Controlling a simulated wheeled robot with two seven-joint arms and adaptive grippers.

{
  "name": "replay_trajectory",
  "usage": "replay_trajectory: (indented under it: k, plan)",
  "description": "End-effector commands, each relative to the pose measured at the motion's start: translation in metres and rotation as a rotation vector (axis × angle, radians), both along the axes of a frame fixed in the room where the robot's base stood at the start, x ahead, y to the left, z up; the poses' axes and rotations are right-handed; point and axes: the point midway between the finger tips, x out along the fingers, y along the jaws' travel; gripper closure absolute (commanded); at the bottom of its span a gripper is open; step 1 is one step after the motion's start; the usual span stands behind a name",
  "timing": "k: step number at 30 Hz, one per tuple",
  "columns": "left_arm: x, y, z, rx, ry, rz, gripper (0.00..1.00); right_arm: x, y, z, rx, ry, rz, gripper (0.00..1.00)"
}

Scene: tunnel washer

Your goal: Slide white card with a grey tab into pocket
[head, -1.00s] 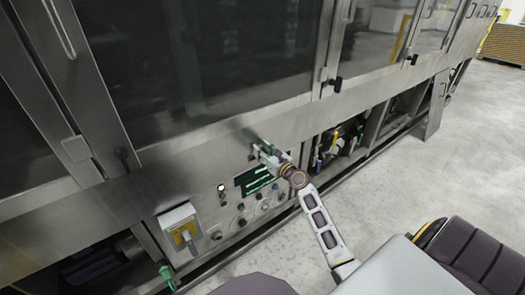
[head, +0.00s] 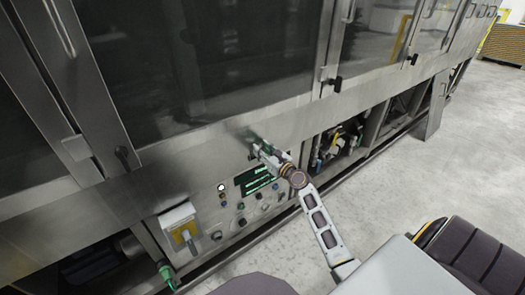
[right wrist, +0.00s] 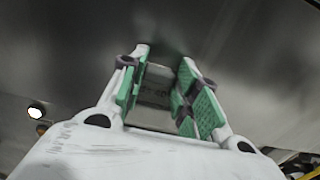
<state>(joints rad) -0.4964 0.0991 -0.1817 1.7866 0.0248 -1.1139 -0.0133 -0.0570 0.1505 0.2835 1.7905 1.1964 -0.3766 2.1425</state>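My right gripper (head: 257,143) is at the steel front of the washer, just above the control panel. The right wrist view shows its two green-padded fingers (right wrist: 160,92) apart, facing the dark steel. A small grey piece with faint dark marks (right wrist: 152,91) shows between the fingers. I cannot tell whether it is the card's tab or something on the machine behind, and no finger visibly presses on it. I cannot make out the white card or the pocket for certain. A whitish holder-like box with a yellow face (head: 180,222) is at the panel's lower left. My left gripper cannot be made out.
The control panel (head: 240,203) has a lit green display (head: 257,182), a white lamp (head: 221,187) and several knobs. A small green part (head: 165,271) is at the lower left. Open bays with pipes lie right of the panel. The grey floor (head: 400,190) is clear.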

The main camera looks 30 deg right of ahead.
Motion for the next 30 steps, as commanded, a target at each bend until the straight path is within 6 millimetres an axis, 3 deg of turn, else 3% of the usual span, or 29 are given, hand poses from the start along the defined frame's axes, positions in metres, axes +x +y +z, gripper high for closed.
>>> replay_trajectory:
  k: [1, 6, 22, 30]
  plan:
    - [0.001, 0.0, 0.0, 0.0, -0.001, 0.0, 0.45, -0.001, 0.001, -0.007, 0.0, 0.012, 0.003, 0.64]
    - [0.001, 0.0, 0.0, 0.0, -0.002, 0.0, 0.45, -0.001, 0.002, -0.008, 0.0, 0.014, 0.005, 0.44]
    - [-0.004, 0.0, -0.002, 0.0, 0.006, 0.001, 0.45, -0.003, 0.004, -0.011, 0.001, 0.019, 0.009, 0.44]
    - [-0.002, 0.0, -0.001, 0.0, 0.003, 0.0, 0.45, -0.014, 0.002, -0.01, 0.003, 0.017, 0.007, 0.44]
